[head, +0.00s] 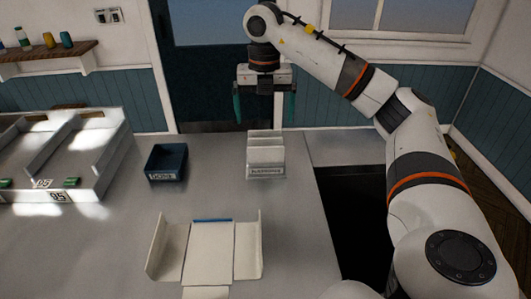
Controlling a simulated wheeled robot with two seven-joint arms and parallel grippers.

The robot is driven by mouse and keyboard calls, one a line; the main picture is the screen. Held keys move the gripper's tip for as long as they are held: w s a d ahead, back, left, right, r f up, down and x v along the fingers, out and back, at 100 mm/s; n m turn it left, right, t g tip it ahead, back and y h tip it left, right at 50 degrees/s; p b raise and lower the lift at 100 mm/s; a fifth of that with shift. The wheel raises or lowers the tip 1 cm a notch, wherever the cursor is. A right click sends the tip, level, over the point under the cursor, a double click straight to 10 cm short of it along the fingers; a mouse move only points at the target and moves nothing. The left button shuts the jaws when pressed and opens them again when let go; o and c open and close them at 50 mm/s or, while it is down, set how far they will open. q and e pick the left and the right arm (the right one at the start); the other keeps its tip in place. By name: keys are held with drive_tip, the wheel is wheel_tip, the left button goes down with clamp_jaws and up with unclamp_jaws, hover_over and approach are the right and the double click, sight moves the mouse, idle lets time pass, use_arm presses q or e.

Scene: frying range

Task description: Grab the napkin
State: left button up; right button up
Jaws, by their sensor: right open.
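White napkins (266,155) appear to stand upright in a small white holder (265,174) on the grey counter, right of centre. The holder has a label on its front that is too small to read. I cannot tell single napkins apart. My right gripper (265,118) is above the holder and looks slightly behind it, its two teal fingers spread wide and pointing down. It is empty, and its fingertips are apart from the napkins. My left gripper is not in view.
An unfolded white carton (208,250) lies on the front counter (110,250). A dark blue labelled bin (184,163) stands left of the holder. A pale divided tray unit (100,185) fills the left. A black recess (350,215) opens right of the counter.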

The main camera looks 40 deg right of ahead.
sight(266, 147)
drive_tip(key=f, duration=0.2)
drive_tip(key=f+b, duration=0.1)
drive_tip(key=shift+s+a+f, duration=0.15)
drive_tip(key=shift+s, duration=0.1)
drive_tip(key=shift+f+p, duration=0.3)
drive_tip(key=shift+f, duration=0.1)
drive_tip(key=shift+w+f, duration=0.1)
drive_tip(key=shift+f, duration=0.5)
drive_tip(key=f+p, duration=0.1)
drive_tip(key=f, duration=0.3)
drive_tip(key=shift+s+f, duration=0.15)
drive_tip(key=shift+s, duration=0.05)
drive_tip(key=shift+d+f, duration=0.2)
drive_tip(key=shift+f, duration=0.2)
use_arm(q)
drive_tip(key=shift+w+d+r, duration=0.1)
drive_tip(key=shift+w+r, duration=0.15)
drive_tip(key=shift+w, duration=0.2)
use_arm(e)
drive_tip(key=shift+c, duration=0.2)
